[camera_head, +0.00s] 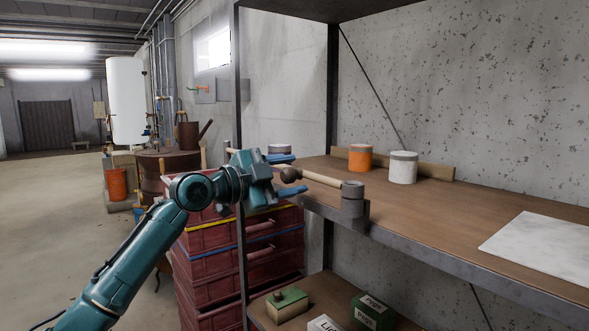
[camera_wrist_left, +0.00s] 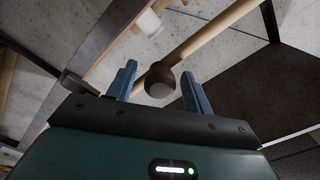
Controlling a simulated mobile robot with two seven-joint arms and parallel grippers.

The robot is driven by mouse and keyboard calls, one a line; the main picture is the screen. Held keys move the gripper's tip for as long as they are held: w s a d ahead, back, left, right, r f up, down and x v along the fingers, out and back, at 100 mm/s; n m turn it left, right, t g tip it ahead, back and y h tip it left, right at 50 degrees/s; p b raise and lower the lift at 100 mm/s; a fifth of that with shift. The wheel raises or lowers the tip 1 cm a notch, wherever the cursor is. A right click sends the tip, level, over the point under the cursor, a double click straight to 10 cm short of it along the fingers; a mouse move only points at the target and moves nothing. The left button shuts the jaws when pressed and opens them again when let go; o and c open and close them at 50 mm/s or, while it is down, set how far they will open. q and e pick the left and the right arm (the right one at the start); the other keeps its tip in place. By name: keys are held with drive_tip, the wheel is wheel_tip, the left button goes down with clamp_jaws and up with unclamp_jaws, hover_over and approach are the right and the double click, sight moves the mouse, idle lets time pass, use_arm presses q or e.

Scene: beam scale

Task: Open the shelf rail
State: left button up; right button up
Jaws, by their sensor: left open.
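The shelf rail (camera_head: 322,179) is a pale wooden bar along the front left edge of the shelf board. A dark round knob (camera_head: 290,174) caps its left end, and its right end meets a grey bracket (camera_head: 354,203) on the shelf edge. My left gripper (camera_head: 288,174) is open, with one blue finger above and one below the knob in the head view. In the left wrist view, the knob (camera_wrist_left: 160,80) sits between the two open fingertips, and the bar (camera_wrist_left: 215,28) runs up to the right. I cannot tell whether a finger touches the knob. My right gripper is not in view.
The shelf (camera_head: 440,215) carries an orange can (camera_head: 360,158), a white can (camera_head: 403,168) and a white sheet (camera_head: 545,247). A dark upright post (camera_head: 239,90) stands by my left wrist. The lower shelf holds small boxes (camera_head: 373,311).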

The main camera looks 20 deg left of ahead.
use_arm(q)
drive_tip(key=shift+x, duration=0.8)
drive_tip(key=shift+c, duration=0.3)
clamp_jaws()
